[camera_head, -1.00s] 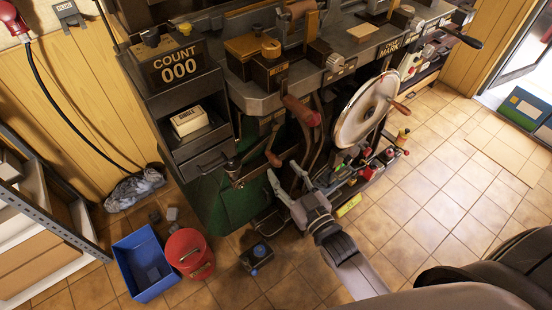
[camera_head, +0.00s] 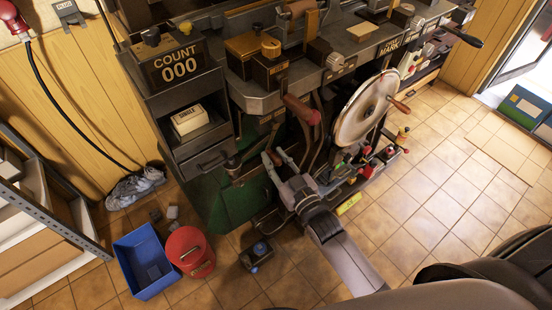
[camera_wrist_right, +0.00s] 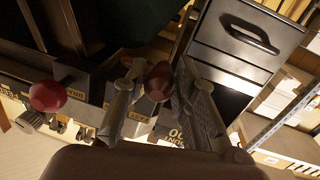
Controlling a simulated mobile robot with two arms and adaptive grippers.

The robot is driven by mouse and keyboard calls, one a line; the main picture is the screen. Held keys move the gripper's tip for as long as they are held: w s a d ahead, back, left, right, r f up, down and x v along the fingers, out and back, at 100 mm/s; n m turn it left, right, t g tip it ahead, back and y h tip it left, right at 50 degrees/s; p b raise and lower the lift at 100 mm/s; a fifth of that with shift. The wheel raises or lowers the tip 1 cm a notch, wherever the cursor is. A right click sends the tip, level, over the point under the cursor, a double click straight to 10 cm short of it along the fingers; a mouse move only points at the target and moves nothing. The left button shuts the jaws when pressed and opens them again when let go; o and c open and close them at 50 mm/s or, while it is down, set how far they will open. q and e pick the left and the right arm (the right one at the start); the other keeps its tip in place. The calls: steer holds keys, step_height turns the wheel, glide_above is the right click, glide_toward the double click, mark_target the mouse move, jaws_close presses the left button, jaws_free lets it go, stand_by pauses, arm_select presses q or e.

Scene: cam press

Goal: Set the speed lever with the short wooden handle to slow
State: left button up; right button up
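The short wooden handle (camera_wrist_right: 159,76) of the speed lever shows as a reddish-brown rounded end in the right wrist view. My right gripper (camera_wrist_right: 160,66) has one finger on each side of it. The fingers are apart, with a narrow gap visible beside the handle. In the head view my right gripper (camera_head: 277,157) is in front of the press and covers the handle. A plate lettered FAST (camera_wrist_right: 137,115) lies behind the fingers in the wrist view; a SLOW mark cannot be made out. My left gripper is not in view.
A longer red-handled lever (camera_head: 302,109) stands close above my right gripper; its red end (camera_wrist_right: 50,95) shows in the wrist view. A large handwheel (camera_head: 362,112) is to the right. A drawer cabinet (camera_head: 205,158) is to the left. A blue bin (camera_head: 146,262) and red bucket (camera_head: 190,252) stand on the floor.

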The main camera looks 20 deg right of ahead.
jaws_close()
stand_by(0.3)
steer(key=shift+d, duration=0.1)
steer(key=shift+w+d+n+t+y+b, duration=0.2)
steer(key=shift+w+d+n, duration=0.15)
steer(key=shift+d+n, duration=0.85)
steer(key=shift+w+d+n+t+y+b, duration=0.15)
steer(key=shift+w+d+n, duration=0.35)
steer(key=shift+n, duration=1.3)
steer(key=shift+w+d+n+t+y+b, duration=0.1)
steer(key=shift+w+d+n+b, duration=0.1)
steer(key=shift+d+n, duration=1.1)
steer(key=shift+a+n, duration=0.2)
steer(key=shift+n, duration=0.1)
steer(key=o, duration=0.5)
jaws_free()
